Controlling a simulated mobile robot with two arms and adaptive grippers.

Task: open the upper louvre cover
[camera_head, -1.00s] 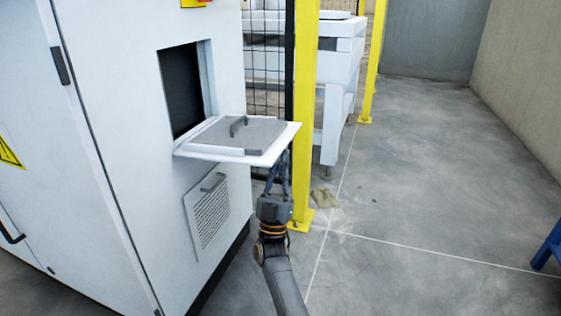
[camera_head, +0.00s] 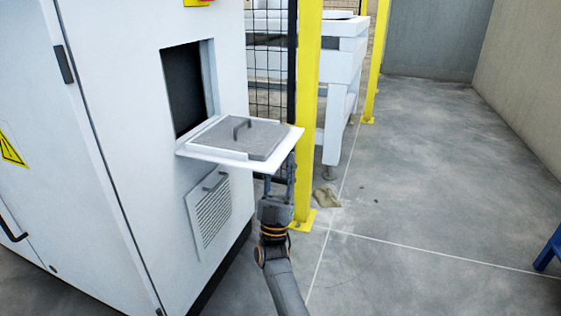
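The upper louvre cover (camera_head: 211,151) stands out nearly level from the lower edge of a dark opening in the white cabinet. A grey panel (camera_head: 262,137) with a dark handle (camera_head: 241,126) shows on its upper face. My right gripper (camera_head: 279,171) is upright below the cover's outer right corner, fingers pointing up. The visible parts of the fingers stand apart with a gap between them. Their tips are hidden by the cover, so contact with it cannot be told. My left gripper is not in view.
The dark opening (camera_head: 184,88) is uncovered. A lower louvre cover (camera_head: 212,214) with a handle sits flat on the cabinet (camera_head: 120,150). A yellow post (camera_head: 308,120) and black mesh fence stand close behind my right gripper.

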